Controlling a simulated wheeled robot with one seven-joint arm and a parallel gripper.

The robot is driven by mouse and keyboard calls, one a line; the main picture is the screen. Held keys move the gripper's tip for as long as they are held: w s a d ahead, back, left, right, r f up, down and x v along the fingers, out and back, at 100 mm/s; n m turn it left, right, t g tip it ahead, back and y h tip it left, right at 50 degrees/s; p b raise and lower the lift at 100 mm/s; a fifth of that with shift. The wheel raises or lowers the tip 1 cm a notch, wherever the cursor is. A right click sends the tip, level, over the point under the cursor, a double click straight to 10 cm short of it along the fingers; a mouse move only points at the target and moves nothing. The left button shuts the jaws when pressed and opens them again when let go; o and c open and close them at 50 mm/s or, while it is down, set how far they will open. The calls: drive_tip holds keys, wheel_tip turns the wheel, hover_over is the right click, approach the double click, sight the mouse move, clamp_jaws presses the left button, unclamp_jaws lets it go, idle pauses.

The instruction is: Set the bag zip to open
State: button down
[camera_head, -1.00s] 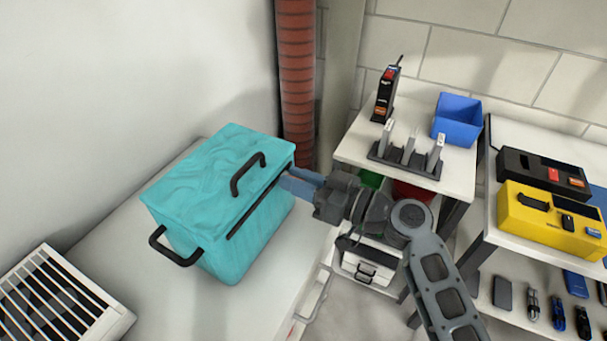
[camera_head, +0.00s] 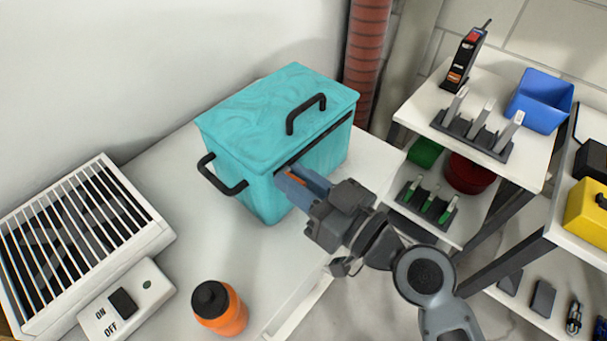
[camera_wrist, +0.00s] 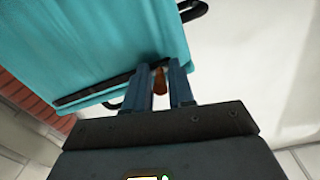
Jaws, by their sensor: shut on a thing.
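The teal bag (camera_head: 270,130) stands upright on the white table, with black handles on its lid and side. It also fills the upper left of the wrist view (camera_wrist: 90,40). A dark zip track (camera_head: 325,137) runs along the upper front edge. My gripper (camera_head: 290,180) is at the front left end of that track, its blue fingers against the bag. Much of the pull is hidden between the fingers.
An orange bottle (camera_head: 221,310), a slatted white unit (camera_head: 85,240) and an ON/OFF switch box (camera_head: 125,305) stand on the table (camera_head: 200,250) to the left. Shelves (camera_head: 530,165) with a blue bin (camera_head: 540,100) and a holder rack (camera_head: 472,135) stand to the right.

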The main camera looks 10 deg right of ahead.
drive_tip(key=shift+a, duration=0.1)
drive_tip(key=c, duration=1.2)
unclamp_jaws()
drive_tip(key=shift+o, duration=0.2)
drive_tip(key=shift+s+d+f, duration=0.15)
drive_tip(key=shift+s+d, duration=0.2)
drive_tip(key=shift+s, duration=0.05)
drive_tip(key=b+v, duration=0.2)
drive_tip(key=v, duration=0.4)
drive_tip(key=shift+s+d+b, duration=0.2)
drive_tip(key=shift+s+b, duration=0.1)
drive_tip(key=shift+s, duration=0.05)
